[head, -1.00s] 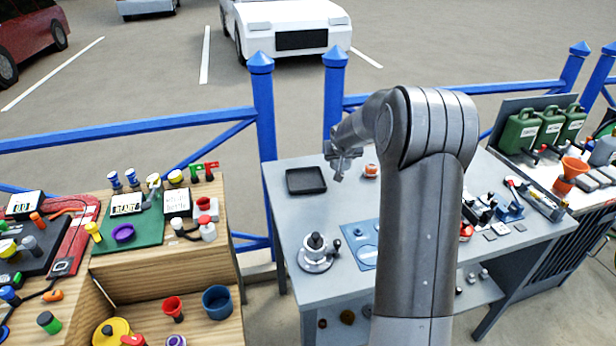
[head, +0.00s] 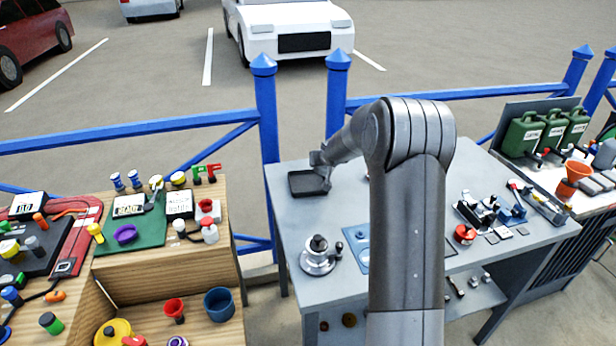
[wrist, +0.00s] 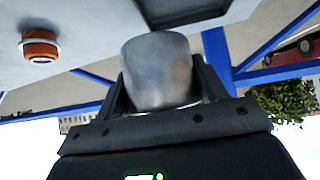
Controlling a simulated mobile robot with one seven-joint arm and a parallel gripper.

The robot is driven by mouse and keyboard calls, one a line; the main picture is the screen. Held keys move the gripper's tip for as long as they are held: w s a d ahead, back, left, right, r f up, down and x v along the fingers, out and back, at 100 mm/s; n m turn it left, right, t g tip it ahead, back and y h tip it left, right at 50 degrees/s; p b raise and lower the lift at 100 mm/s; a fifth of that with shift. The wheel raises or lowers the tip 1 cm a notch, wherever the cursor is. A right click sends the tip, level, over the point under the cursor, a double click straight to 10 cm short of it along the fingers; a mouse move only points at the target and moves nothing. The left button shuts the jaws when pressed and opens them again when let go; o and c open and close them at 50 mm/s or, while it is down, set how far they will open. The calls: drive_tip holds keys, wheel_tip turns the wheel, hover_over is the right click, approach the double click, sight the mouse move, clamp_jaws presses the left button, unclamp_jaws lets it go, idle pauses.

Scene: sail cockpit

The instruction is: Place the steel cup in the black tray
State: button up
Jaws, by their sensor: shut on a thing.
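The steel cup (wrist: 158,70) is a grey metal cup between the two dark fingers of my gripper (wrist: 162,92) in the wrist view. My gripper is shut on it. In the head view my gripper (head: 320,172) is over the right part of the black tray (head: 304,183), and the cup cannot be made out there. The black tray lies on the grey table near its back left corner. I cannot tell the height of the cup above the tray.
An orange and white round object (wrist: 40,46) shows in the wrist view. A grey winch-like fitting (head: 318,256) stands near the table's front left. A blue plate (head: 356,248) lies beside it. Blue railings (head: 130,133) run behind. The table between tray and winch is clear.

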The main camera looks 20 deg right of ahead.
drive_tip(key=w+a+f, duration=0.1)
drive_tip(key=a, duration=0.1)
drive_tip(key=w+a+f, duration=0.2)
drive_tip(key=shift+w+a+f, duration=0.2)
drive_tip(key=shift+a, duration=0.1)
drive_tip(key=shift+f, duration=2)
drive_tip(key=o, duration=1.3)
drive_tip(key=shift+f, duration=0.15)
